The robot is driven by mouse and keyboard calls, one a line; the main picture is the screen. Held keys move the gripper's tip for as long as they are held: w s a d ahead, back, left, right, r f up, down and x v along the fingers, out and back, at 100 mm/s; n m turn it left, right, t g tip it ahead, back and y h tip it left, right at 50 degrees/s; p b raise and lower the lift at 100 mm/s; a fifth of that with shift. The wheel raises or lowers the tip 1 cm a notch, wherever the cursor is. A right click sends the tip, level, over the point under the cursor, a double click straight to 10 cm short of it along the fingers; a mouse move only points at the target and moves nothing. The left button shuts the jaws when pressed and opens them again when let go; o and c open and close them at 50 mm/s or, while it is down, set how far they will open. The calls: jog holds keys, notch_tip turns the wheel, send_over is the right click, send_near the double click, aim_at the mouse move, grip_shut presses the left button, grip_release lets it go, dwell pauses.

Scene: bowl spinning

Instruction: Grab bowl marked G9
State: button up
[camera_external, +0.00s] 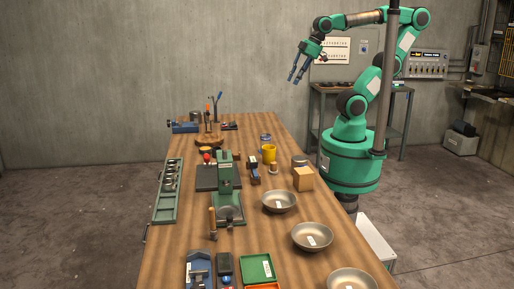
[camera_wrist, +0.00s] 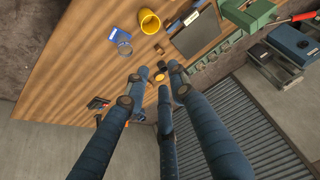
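Three shallow metal bowls stand in a row along the right side of the wooden table: a far bowl (camera_external: 268,203), a middle bowl (camera_external: 298,240) and a near bowl (camera_external: 335,283), cut by the picture's lower edge. Each has a small white label inside; the lettering is too small to read, so I cannot tell which is G9. My gripper (camera_external: 297,75) is high above the far end of the table, well away from the bowls. In the wrist view, its blue fingers (camera_wrist: 162,78) are spread apart with nothing between them. No bowl shows in that view.
A wooden block (camera_external: 304,179) stands just behind the far bowl. A yellow cup (camera_external: 269,153) is farther back, also in the wrist view (camera_wrist: 149,22). A green press (camera_external: 226,185) stands left of the bowls. A green tray (camera_external: 257,268) lies near the front.

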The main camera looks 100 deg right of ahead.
jog(key=w+a+f+n+g+y, duration=0.1)
jog(key=w+a+f, duration=0.1)
jog(key=w+a, duration=0.5)
jog(key=w+a+f+n+g+y, duration=0.1)
jog(key=w+a+f+g+y, duration=0.2)
jog(key=a, duration=0.7)
jog(key=w+a+f+n, duration=0.1)
jog(key=w+a+f, duration=0.1)
jog(key=w+a, duration=0.55)
jog(key=a+f+g, duration=0.1)
jog(key=a+f, duration=0.5)
jog(key=a, duration=0.3)
jog(key=s+a+f+g+y, duration=0.1)
jog(key=a+f, duration=0.5)
jog(key=a, duration=0.4)
jog(key=a+f+n+g, duration=0.1)
jog(key=a+f, duration=0.6)
jog(key=a, duration=0.3)
jog(key=shift+s+a+g+y+b, duration=0.2)
jog(key=shift+s+g+y+b, duration=0.1)
jog(key=shift+y+b, duration=0.1)
jog(key=shift+f, duration=0.25)
jog(key=b+x, duration=0.1)
jog(key=x, duration=0.7)
jog(key=shift+a+f, duration=0.1)
jog(key=shift+f, duration=0.05)
jog(key=shift+f, duration=0.1)
